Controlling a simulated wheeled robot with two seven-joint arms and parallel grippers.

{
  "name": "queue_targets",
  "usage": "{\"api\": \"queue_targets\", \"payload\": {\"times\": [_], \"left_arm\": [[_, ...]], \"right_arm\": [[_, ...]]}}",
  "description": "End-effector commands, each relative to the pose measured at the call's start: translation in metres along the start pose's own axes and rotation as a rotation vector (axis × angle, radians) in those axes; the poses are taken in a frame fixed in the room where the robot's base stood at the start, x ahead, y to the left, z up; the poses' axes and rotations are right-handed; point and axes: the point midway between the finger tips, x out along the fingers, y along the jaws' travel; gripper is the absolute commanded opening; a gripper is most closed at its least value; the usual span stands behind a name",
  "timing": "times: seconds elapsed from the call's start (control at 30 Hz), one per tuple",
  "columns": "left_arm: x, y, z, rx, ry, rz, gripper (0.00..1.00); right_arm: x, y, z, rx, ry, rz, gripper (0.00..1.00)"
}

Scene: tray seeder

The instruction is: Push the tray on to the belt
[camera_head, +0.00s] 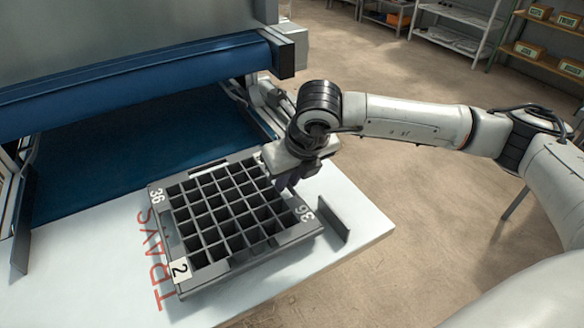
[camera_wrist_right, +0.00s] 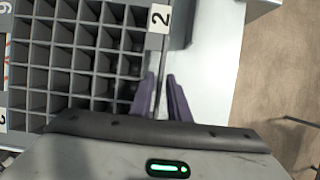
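A dark grey tray (camera_head: 268,249) of square cells with white number labels lies on a white table, its far edge beside the blue belt (camera_head: 110,165). My right gripper (camera_head: 287,183) is down at the tray's far right corner. In the right wrist view, its two purple fingers (camera_wrist_right: 163,92) are a little apart, one on each side of a thin tray edge (camera_wrist_right: 157,95); a gap shows between them. Whether they touch that edge is unclear. The arm hides part of the tray's far right corner. My left gripper is not in view.
A blue roller or cover (camera_head: 140,85) spans the machine above the belt. Upright dark plates stand on the table at the right (camera_head: 333,219) and left (camera_head: 21,240). Red lettering is on the table (camera_head: 158,262). Shelves (camera_head: 465,30) stand far behind across open floor.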

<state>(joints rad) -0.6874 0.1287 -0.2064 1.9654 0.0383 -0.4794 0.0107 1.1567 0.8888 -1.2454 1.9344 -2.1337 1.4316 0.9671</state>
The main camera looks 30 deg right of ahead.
Motion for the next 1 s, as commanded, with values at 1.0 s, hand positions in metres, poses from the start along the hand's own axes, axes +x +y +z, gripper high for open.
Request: {"api": "queue_targets", "payload": {"times": [1.0], "left_arm": [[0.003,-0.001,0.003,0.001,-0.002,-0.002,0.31]], "right_arm": [[0.017,0.002,0.001,-0.003,-0.001,0.002,0.00]]}}
